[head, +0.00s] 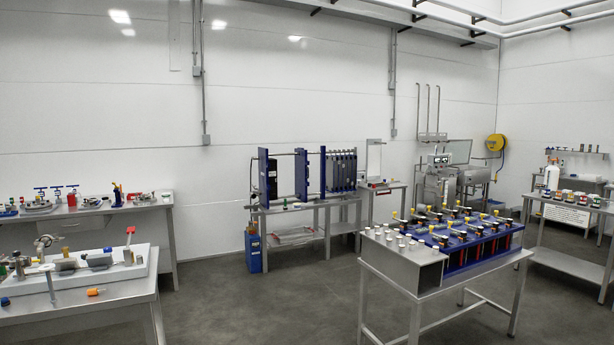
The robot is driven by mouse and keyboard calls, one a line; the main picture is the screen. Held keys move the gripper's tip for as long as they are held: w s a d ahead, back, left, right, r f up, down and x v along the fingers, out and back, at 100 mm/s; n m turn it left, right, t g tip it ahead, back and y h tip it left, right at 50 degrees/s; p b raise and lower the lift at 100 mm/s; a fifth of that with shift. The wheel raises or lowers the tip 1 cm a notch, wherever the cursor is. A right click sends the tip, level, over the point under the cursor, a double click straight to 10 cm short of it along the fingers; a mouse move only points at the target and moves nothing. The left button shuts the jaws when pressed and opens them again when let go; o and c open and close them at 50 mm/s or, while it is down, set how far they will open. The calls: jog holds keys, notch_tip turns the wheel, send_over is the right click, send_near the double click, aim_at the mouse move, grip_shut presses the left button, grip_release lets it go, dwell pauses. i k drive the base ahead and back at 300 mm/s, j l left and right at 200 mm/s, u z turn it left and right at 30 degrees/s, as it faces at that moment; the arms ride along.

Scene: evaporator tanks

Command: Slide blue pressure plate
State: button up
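A plate stack on horizontal bars stands on a metal table against the back wall in the head view. It has several tall blue plates. One blue plate (301,175) stands upright in the middle of the bars, with gaps on both sides. Another blue plate (263,179) stands at the left end, next to a black block (271,177). A third blue plate (323,172) stands in front of the grey plate pack (342,170) at the right. I cannot tell which of them is the pressure plate. My gripper is not in view.
A bench (75,322) with tools stands at the front left, and another runs along the left wall. A steel table (402,272) with a blue rack stands at the front right. Grey floor (225,300) lies open between them, leading to the plate stack.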

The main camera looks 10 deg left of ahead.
aim_at(302, 171)
jog(key=i+j+u, duration=0.3)
jog(key=i, duration=1.1)
jog(key=i+u, duration=0.25)
jog(key=i, duration=4.2)
jog(key=i+u, duration=0.1)
jog(key=i, duration=0.5)
jog(key=i+l+u, duration=0.1)
jog(key=i, duration=0.55)
jog(key=i+l, duration=0.15)
jog(key=i, duration=0.45)
jog(key=i+l+u, duration=0.2)
jog(key=i+u, duration=0.25)
jog(key=i+l+u, duration=0.45)
jog(key=i, duration=0.2)
